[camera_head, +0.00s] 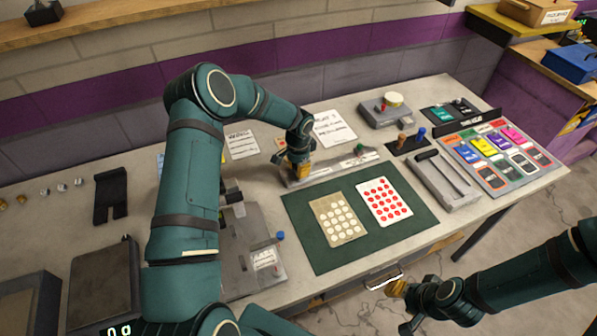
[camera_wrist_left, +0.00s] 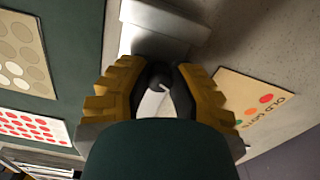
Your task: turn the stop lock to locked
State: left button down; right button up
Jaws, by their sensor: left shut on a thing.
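A long grey slot track (camera_head: 335,168) lies on the bench behind the green mat, with a small green knob (camera_head: 359,150) near its right part. My left gripper (camera_head: 298,172) is over the left end of the track, pointing down. In the left wrist view, the yellow-padded fingers of my left gripper (camera_wrist_left: 160,85) are closed around a dark round knob (camera_wrist_left: 159,80) with a pale stripe, which looks like the stop lock. The fingers hide its sides, and I cannot read its setting. My right gripper (camera_head: 397,288) hangs beyond the bench's front edge; its fingers are not clear.
The green mat (camera_head: 297,219) with two dotted cards lies in front of the track. A grey device (camera_head: 385,113) with a red knob stands behind right, and a slotted grey block (camera_head: 443,180) stands right. A paper sheet (camera_head: 330,129) lies behind the track. A drawer handle (camera_head: 384,280) shows below the bench.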

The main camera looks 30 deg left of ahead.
pick_arm(q)
jog(key=m+b, duration=0.1)
jog(key=m, duration=0.3)
jog(key=shift+m, duration=0.3)
jog(key=m+b, duration=0.1)
jog(key=m, duration=0.4)
jog(key=shift+m, duration=0.3)
jog(key=c, duration=0.8)
grip_release()
jog(key=shift+a, duration=0.1)
jog(key=shift+f, duration=0.1)
